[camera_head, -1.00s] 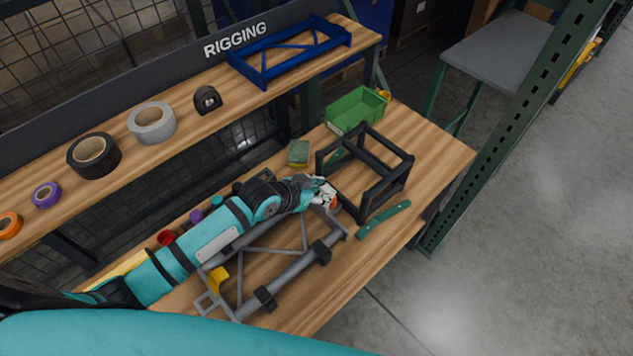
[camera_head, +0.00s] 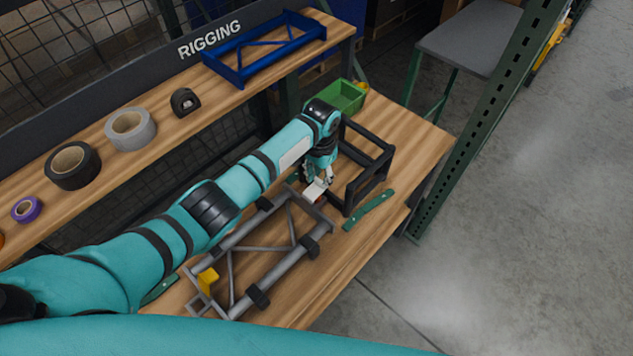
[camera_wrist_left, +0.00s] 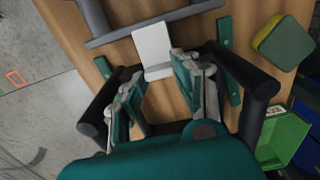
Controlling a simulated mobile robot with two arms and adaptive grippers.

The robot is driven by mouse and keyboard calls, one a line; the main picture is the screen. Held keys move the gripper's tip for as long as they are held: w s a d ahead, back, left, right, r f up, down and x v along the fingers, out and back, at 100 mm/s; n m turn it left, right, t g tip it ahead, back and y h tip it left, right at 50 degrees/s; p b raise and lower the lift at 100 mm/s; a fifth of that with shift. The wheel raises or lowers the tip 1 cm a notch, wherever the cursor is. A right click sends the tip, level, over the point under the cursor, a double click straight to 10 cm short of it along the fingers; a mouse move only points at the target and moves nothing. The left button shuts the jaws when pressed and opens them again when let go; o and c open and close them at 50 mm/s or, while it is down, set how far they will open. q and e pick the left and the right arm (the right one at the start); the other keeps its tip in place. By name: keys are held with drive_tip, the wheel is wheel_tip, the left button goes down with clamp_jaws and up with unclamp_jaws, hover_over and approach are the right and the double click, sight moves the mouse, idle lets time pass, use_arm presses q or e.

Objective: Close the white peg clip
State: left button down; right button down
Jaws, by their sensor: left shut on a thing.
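The white peg clip (camera_head: 316,190) is at the far end of the grey tubular frame (camera_head: 283,273) on the bench. A bit of red shows beneath it. My left gripper (camera_head: 321,178) comes down over it from above, its fingers at the clip. In the left wrist view the clip is a white plate (camera_wrist_left: 153,45) just beyond the fingertips of my left gripper (camera_wrist_left: 161,72), which is shut on it. The fingers partly cover the clip, so I cannot tell how far its flap is folded. My right gripper is not in view.
A black cube frame (camera_head: 379,157) stands close to the gripper's right. A green strip (camera_head: 369,209) lies in front of it, and a green bin (camera_head: 346,96) sits behind. Black clamps and a yellow clip (camera_head: 207,281) are on the grey frame. The shelf (camera_head: 165,133) holds tape rolls.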

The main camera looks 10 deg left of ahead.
use_arm(q)
drive_tip(key=shift+w+d+f+g+y+b, duration=0.25)
drive_tip(key=shift+f+g+y+b, duration=0.25)
drive_tip(key=shift+b, duration=0.5)
drive_tip(key=shift+r, duration=0.1)
drive_tip(key=shift+a, duration=0.1)
drive_tip(key=c, duration=1)
unclamp_jaws()
drive_tip(key=shift+o, duration=0.2)
drive_tip(key=shift+r, duration=0.1)
wheel_tip(320, 180, up, 12)
drive_tip(key=w+d, duration=0.1)
drive_tip(key=shift+w+f, duration=0.2)
drive_tip(key=shift+w, duration=0.05)
drive_tip(key=shift+d, duration=0.1)
